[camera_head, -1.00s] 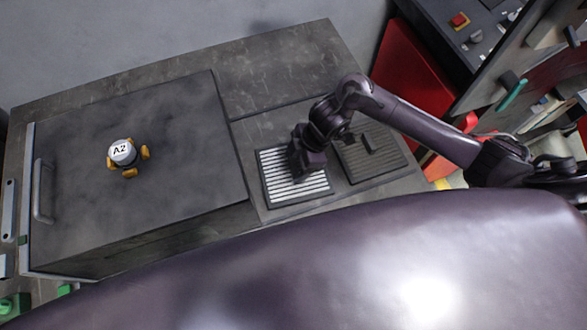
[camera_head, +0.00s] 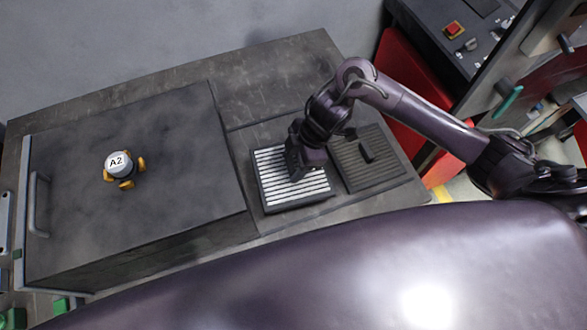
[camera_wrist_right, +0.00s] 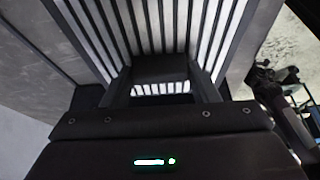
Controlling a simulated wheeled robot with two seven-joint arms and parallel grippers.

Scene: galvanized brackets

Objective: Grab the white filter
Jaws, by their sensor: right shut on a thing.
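The white filter (camera_head: 275,190) is a square panel with white pleats in a dark frame, on the right part of the bench in the head view. It appears slightly lifted, with its near edge showing as a dark side. My right gripper (camera_head: 298,176) is over its middle and shut on its handle, which the gripper mostly hides. In the right wrist view the white filter (camera_wrist_right: 152,25) fills the top, and the dark handle (camera_wrist_right: 160,68) sits between the fingers of my right gripper (camera_wrist_right: 160,92).
A dark filter (camera_head: 385,175) with a handle lies right beside the white one. A red cabinet and control panel (camera_head: 455,40) stand at right.

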